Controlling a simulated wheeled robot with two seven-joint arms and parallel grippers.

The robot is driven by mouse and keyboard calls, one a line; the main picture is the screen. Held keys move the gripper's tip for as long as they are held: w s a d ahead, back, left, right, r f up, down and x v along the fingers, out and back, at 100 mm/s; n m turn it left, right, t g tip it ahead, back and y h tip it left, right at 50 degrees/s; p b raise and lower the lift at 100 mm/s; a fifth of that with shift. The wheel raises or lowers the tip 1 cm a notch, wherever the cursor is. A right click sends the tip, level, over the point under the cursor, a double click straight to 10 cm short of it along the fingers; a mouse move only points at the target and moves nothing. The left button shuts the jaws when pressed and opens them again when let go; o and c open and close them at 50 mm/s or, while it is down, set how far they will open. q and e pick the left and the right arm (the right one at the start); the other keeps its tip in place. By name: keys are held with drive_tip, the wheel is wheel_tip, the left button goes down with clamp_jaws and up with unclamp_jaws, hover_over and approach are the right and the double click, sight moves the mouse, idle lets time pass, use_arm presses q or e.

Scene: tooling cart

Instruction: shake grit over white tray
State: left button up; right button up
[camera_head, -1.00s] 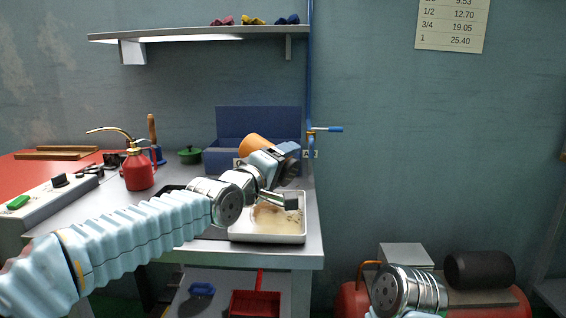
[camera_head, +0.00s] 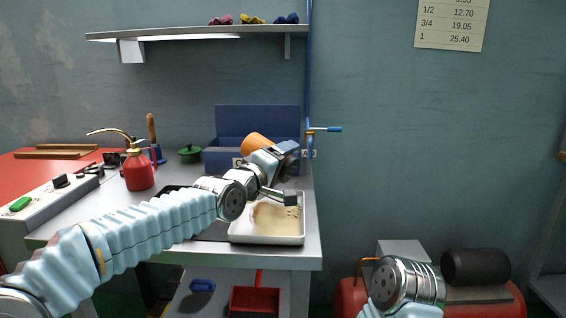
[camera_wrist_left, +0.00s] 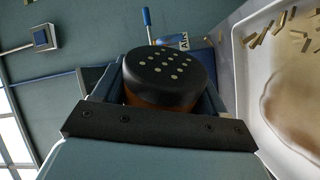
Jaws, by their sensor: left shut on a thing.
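An orange shaker (camera_head: 253,145) is held tilted over the bench, its orange end pointing up and left in the head view. My left gripper (camera_head: 281,159) is shut on it. In the left wrist view the shaker's black cap (camera_wrist_left: 165,72) with several pale holes shows between the fingers. The white tray (camera_head: 268,239) sits at the bench's front right corner, below and in front of the gripper. A tan patch of grit (camera_head: 272,217) lies in it. My right gripper is out of view.
A blue bin (camera_head: 258,118) stands behind the gripper, beside a blue-handled valve (camera_head: 325,129) on a pipe. A red oil can (camera_head: 138,170) and a green pot (camera_head: 190,153) stand to the left. A shelf (camera_head: 190,33) hangs above.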

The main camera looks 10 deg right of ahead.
use_arm(q)
drive_tip(key=shift+r, duration=0.1)
drive_tip(key=shift+w+d, duration=0.2)
drive_tip(key=shift+w, duration=0.5)
drive_tip(key=shift+w+d, duration=0.25)
drive_tip(key=shift+w, duration=0.5)
drive_tip(key=shift+w+d, duration=0.2)
drive_tip(key=shift+w, duration=0.5)
drive_tip(key=shift+a, duration=0.1)
drive_tip(key=shift+w+a, duration=0.2)
drive_tip(key=shift+a, duration=0.45)
drive_tip(key=shift+w+a, duration=0.25)
drive_tip(key=shift+a, duration=0.45)
drive_tip(key=shift+w+a, duration=0.2)
drive_tip(key=shift+a, duration=0.45)
drive_tip(key=s+b, duration=0.2)
drive_tip(key=shift+a+b, duration=0.3)
drive_tip(key=shift+b, duration=0.1)
drive_tip(key=shift+s+a+b, duration=0.25)
drive_tip(key=shift+s+b, duration=0.6)
drive_tip(key=shift+s, duration=0.1)
drive_tip(key=shift+s+a, duration=0.1)
drive_tip(key=shift+s, duration=0.15)
